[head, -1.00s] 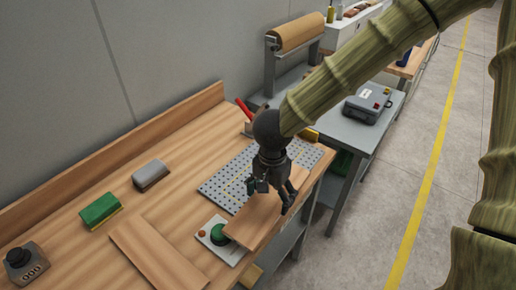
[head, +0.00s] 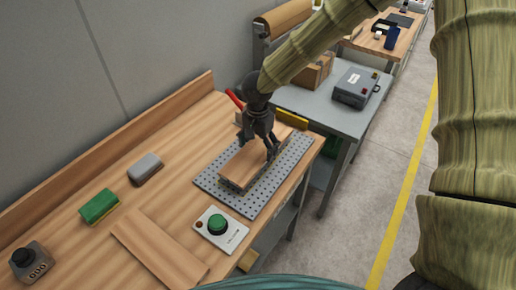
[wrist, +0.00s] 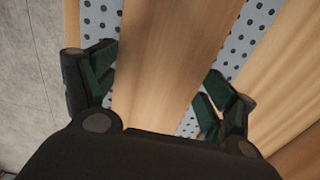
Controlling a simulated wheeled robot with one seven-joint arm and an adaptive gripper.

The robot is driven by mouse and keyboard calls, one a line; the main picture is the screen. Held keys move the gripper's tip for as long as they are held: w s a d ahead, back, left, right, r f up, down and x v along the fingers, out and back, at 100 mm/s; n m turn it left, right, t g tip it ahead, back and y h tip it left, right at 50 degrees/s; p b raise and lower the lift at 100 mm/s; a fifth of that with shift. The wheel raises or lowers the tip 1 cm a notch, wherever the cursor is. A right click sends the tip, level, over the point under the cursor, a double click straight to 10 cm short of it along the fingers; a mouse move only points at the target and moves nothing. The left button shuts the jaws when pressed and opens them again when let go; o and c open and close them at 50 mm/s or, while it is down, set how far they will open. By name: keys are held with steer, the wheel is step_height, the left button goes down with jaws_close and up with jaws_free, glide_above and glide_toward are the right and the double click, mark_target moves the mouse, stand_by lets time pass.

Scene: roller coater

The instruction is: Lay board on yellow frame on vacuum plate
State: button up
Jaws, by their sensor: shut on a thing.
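My gripper (head: 258,150) is shut across a wooden board (head: 243,170), one finger at each long side. In the wrist view the board (wrist: 168,60) runs between the two fingers. The board lies over the perforated grey vacuum plate (head: 247,203), roughly along its length, with plate showing on both sides. A dark strip shows under the board's near end; I cannot tell whether the board touches what is below. The yellow frame is not visible now, apparently covered by the board.
A control box with a green button (head: 218,228) sits in front of the plate. Another wooden board (head: 158,247) lies on the bench (head: 180,200). The bench's right edge is close to the plate.

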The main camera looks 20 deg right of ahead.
mark_target(258, 147)
steer(key=shift+w+d+f, duration=0.1)
steer(key=shift+w+f, duration=0.1)
steer(key=shift+w, duration=0.4)
steer(key=shift+s+f+p, duration=0.2)
steer(key=shift+f+p, duration=0.3)
steer(key=shift+f, duration=0.05)
steer(key=shift+w+f, duration=0.1)
steer(key=shift+f, duration=1)
steer(key=shift+f+p, duration=0.1)
steer(key=shift+p, duration=0.2)
steer(key=o, duration=1.2)
step_height(258, 147, up, 12)
steer(key=shift+r+b, duration=0.15)
steer(key=shift+b, duration=1.05)
